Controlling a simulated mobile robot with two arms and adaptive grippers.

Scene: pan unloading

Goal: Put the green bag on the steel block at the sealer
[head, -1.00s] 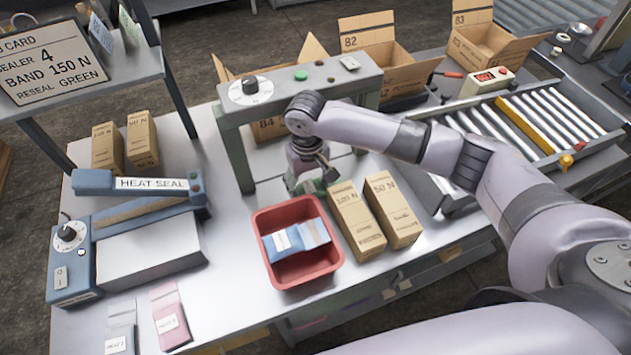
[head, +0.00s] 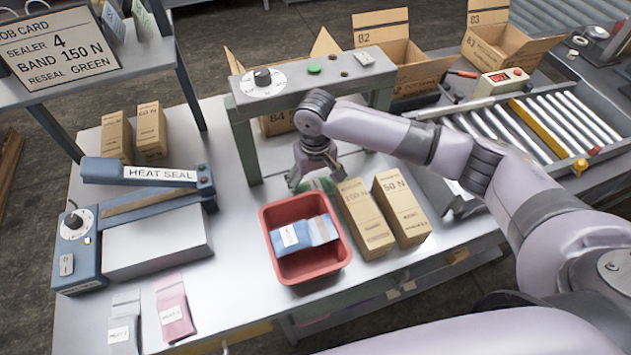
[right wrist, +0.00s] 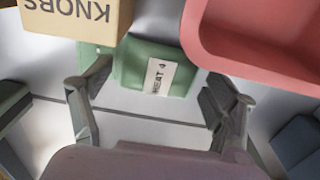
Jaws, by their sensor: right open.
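The green bag (right wrist: 182,83) lies flat on the bench under my right gripper (right wrist: 158,98), with a white label. In the head view the green bag (head: 322,186) is mostly hidden behind the right gripper (head: 314,180). The right gripper is open, its fingers apart on either side of the bag, not closed on it. The steel block (head: 155,248) is the pale flat-topped block in front of the blue heat sealer (head: 140,172) at left; its top is bare. My left gripper is not in view.
The red bin (head: 310,272) with blue bags stands just in front of the green bag. Two cartons (head: 366,220) stand to its right, and a press frame (head: 305,85) rises behind. Pink and white bags (head: 172,308) lie at the front left. Bench between sealer and bin is clear.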

